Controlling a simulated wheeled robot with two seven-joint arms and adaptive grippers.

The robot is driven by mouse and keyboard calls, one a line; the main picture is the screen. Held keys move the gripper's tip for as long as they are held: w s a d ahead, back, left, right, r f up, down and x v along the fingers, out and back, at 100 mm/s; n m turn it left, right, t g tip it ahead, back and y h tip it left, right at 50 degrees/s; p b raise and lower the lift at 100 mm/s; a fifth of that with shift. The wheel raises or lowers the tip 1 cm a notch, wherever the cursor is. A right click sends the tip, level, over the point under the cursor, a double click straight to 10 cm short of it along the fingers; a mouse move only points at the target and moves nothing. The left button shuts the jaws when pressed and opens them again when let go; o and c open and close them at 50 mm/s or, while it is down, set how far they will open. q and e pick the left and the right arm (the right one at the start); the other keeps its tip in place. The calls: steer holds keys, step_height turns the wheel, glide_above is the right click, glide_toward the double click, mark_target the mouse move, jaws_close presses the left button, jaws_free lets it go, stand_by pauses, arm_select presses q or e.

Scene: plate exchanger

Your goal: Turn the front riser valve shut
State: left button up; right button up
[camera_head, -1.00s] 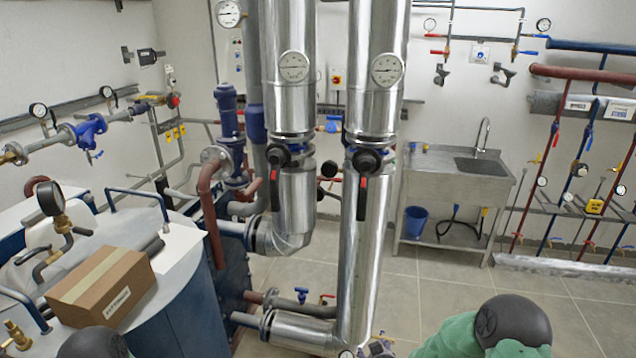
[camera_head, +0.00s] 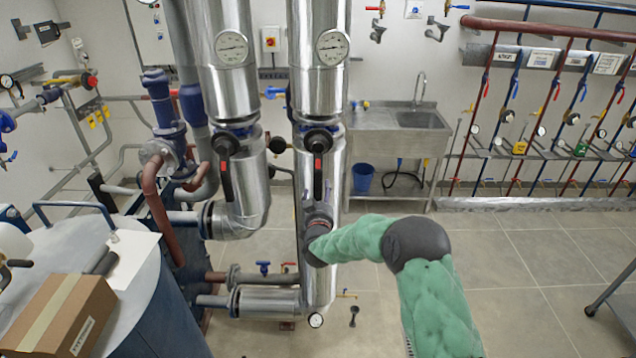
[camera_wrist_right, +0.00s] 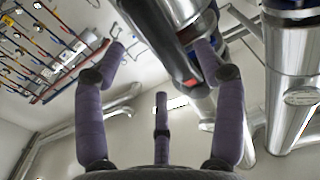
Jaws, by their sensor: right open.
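Two silver riser pipes stand side by side in the head view. Each has a valve with a black lever hanging down and a red mark: the right riser's lever (camera_head: 318,178) and the left riser's lever (camera_head: 226,172). My right gripper (camera_head: 318,214) is just below the right riser's lever, in front of that pipe; its fingers are hard to make out there. In the right wrist view my right gripper (camera_wrist_right: 160,52) is open, its purple fingers spread. A dark lever with a red mark (camera_wrist_right: 186,74) reaches between them, close to the right-hand finger. My left gripper is out of view.
Round gauges (camera_head: 331,47) sit above the valves. A blue tank with a cardboard box (camera_head: 62,318) stands at the lower left. A steel sink (camera_head: 400,130) is behind. The floor at the right is mostly clear.

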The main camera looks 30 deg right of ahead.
mark_target(321, 186)
steer(key=shift+p+x, duration=0.35)
steer(key=shift+x, duration=2.6)
jaws_close()
